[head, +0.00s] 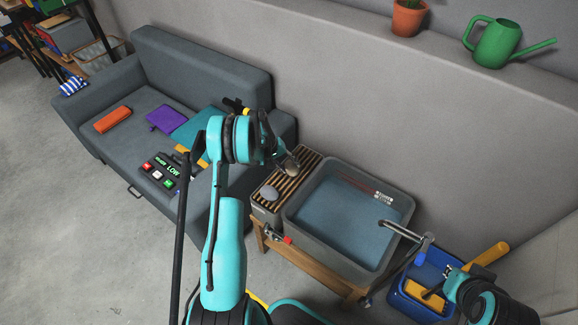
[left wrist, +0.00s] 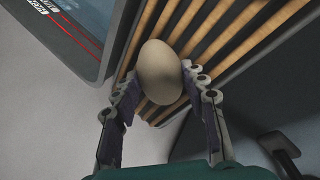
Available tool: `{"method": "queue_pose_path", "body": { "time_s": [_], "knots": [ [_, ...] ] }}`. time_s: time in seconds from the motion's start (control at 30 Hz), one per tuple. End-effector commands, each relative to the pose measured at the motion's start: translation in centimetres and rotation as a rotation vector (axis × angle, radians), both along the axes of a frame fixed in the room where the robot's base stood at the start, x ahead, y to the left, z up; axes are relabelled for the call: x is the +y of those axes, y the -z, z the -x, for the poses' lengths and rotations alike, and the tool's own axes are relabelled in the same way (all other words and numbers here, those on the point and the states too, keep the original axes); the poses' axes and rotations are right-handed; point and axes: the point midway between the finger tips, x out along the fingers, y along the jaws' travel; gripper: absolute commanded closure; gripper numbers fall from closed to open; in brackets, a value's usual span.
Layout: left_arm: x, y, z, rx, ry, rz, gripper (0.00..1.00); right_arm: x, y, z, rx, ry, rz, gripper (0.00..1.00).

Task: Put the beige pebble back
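The beige pebble (left wrist: 160,72) sits between the two fingertips of my left gripper (left wrist: 160,82) in the left wrist view, with a finger against each side. In the head view the left gripper (head: 283,155) is over the far part of the slatted wooden rack (head: 300,177), beside the basin, and the pebble (head: 291,166) shows at its fingers. I cannot tell whether the pebble touches the slats. A grey pebble (head: 269,193) lies on the near end of the rack. My right gripper (head: 434,292) is low at the right, over a blue crate; its fingers are too small to read.
The water basin (head: 293,216) and its metal tap (head: 403,232) stand right of the rack. The blue crate (head: 412,309) holds yellow items. A grey sofa (head: 110,90) with books and a button panel (head: 160,172) is at left. A ledge behind bears a green watering can (head: 494,44).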

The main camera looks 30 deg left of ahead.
Motion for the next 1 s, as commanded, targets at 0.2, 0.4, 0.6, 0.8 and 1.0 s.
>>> {"method": "queue_pose_path", "body": {
  "time_s": [0.2, 0.4, 0.6, 0.8, 1.0],
  "knots": [
    [0.0, 0.0, 0.0, 0.001, 0.0, -0.001, 0.36, 0.0, 0.0, 0.0, 0.0, 0.0, 0.0, 1.0],
    [0.0, 0.0, 0.0, 0.001, 0.0, -0.001, 0.36, 0.0, 0.0, 0.0, 0.0, 0.0, 0.0, 1.0],
    [0.5, -1.4, 0.4, 0.0, -0.001, -0.001, 0.36, 0.0, -0.9, 0.0, 0.0, 0.0, 0.0, 1.0],
    [1.7, -4.6, 1.4, 0.0, -0.002, 0.0, 0.36, 0.0, -2.3, 0.0, 0.0, 0.0, 0.0, 1.0],
    [2.3, -7.4, 2.1, -0.001, 0.003, -0.006, 0.36, 0.0, -3.1, 0.0, 0.0, 0.0, 0.0, 1.0]
  ]
}}
